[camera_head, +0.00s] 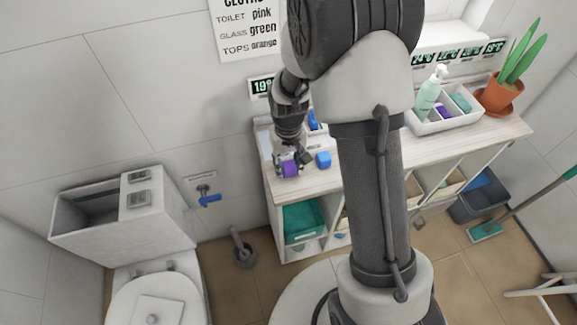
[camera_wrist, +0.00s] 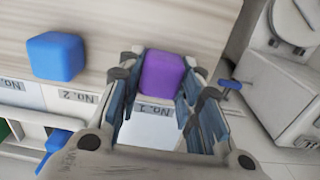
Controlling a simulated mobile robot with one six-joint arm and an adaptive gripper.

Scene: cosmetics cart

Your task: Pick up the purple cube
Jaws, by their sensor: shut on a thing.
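The purple cube (camera_wrist: 161,76) is between the two fingers of my gripper (camera_wrist: 160,92) in the wrist view, with both fingers closed against its sides. In the head view the purple cube (camera_head: 290,169) shows at the left end of the wooden cart top (camera_head: 385,160), with my gripper (camera_head: 289,160) coming down on it from above. I cannot tell whether the cube touches the surface or is slightly above it.
A blue cube (camera_head: 323,159) stands just right of the purple one; it also shows in the wrist view (camera_wrist: 56,56). A white tray (camera_head: 440,124) with a pump bottle (camera_head: 428,93) and a potted plant (camera_head: 500,94) stand farther right. A toilet (camera_head: 150,290) is at left.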

